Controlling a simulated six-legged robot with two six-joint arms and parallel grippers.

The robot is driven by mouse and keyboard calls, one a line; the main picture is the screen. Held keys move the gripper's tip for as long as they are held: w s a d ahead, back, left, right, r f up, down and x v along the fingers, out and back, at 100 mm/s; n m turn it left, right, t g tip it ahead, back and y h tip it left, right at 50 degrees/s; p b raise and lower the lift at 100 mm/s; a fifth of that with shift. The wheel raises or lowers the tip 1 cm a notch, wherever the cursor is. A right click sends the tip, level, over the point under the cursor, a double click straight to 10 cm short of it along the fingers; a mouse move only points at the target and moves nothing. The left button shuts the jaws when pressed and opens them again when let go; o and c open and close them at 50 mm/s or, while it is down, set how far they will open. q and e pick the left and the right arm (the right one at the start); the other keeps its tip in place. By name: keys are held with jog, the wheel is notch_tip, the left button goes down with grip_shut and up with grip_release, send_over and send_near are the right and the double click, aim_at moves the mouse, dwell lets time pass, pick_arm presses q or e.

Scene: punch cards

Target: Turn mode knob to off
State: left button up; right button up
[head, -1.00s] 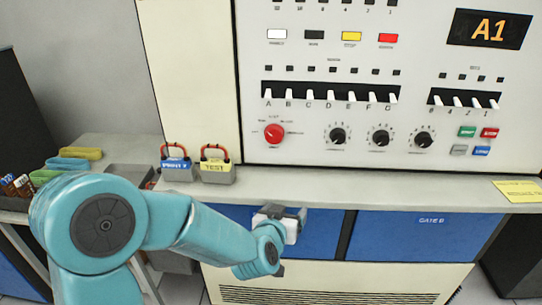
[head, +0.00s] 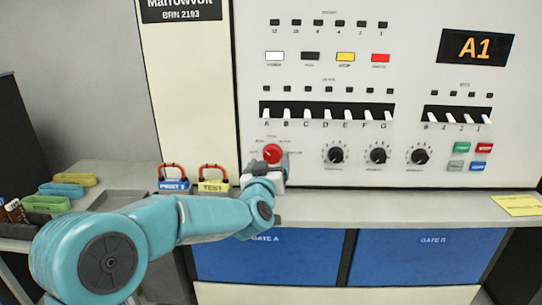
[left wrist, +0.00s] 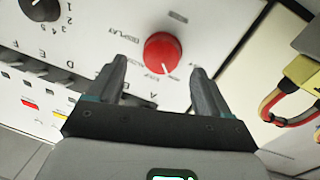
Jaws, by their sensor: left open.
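The red mode knob (head: 272,153) is on the white panel, below the left end of the lettered switch row. It also shows in the left wrist view (left wrist: 162,52), with a white pointer mark and printed labels around it. My left gripper (head: 266,174) is just below and in front of the knob in the head view. In the left wrist view my left gripper (left wrist: 157,85) is open, its fingers pointing toward the panel with the knob between and beyond the tips. No contact shows. My right gripper is not in view.
Black knobs (head: 336,155) are right of the red knob. A row of white lever switches (head: 326,114) is above it. A yellow note (head: 517,205) lies at right.

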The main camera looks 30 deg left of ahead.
aim_at(271, 156)
pick_arm(q)
jog(key=shift+x, duration=0.9)
jog(key=shift+w+a+r+p, duration=0.2)
jog(key=shift+w+a+p, duration=0.1)
jog(key=shift+w+a, duration=0.2)
jog(key=shift+w+f, duration=0.15)
jog(key=shift+w, duration=0.25)
jog(key=shift+s, duration=0.2)
jog(key=c, duration=1.1)
jog(key=shift+o, duration=0.2)
